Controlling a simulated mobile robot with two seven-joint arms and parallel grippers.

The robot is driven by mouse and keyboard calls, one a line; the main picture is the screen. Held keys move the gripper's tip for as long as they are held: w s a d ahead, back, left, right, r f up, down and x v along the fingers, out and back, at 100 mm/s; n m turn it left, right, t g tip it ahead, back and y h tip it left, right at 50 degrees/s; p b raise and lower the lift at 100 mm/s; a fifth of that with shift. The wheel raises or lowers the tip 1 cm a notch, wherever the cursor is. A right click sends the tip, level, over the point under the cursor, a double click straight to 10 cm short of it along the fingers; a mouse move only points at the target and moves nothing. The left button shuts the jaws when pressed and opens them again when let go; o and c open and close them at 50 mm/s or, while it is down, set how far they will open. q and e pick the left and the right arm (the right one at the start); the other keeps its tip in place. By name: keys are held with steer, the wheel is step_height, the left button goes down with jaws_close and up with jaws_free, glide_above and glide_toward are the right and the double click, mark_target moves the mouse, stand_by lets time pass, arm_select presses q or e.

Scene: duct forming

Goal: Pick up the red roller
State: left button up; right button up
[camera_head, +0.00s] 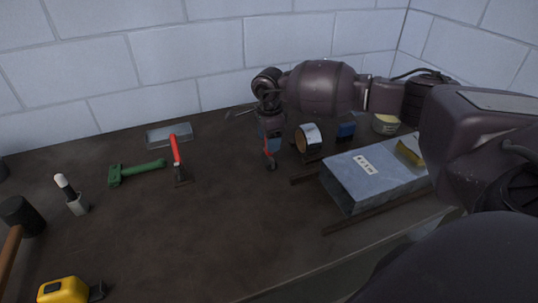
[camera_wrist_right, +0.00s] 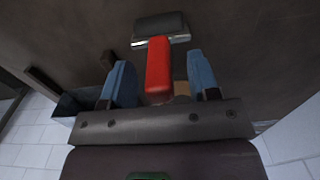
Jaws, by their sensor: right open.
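The red roller has a red handle and a dark head. In the wrist view, its red handle (camera_wrist_right: 159,68) lies between the two blue finger pads of my right gripper (camera_wrist_right: 159,58), with a visible gap on each side. The dark head (camera_wrist_right: 160,25) is beyond the fingertips. In the head view, my right gripper (camera_head: 271,142) points down at the table and hides most of the red roller (camera_head: 266,153). My right gripper is open. My left gripper is not in view.
A grey metal duct (camera_head: 350,185) is right of the gripper, with a tape roll (camera_head: 309,138) and a blue block (camera_head: 346,131) behind it. On the left are a red-handled tool (camera_head: 175,150), a green tool (camera_head: 137,170) and a yellow tape measure (camera_head: 63,291). The front middle table is clear.

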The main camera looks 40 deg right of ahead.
steer(key=shift+f, duration=0.7)
steer(key=c, duration=0.9)
jaws_close()
steer(key=shift+r, duration=0.2)
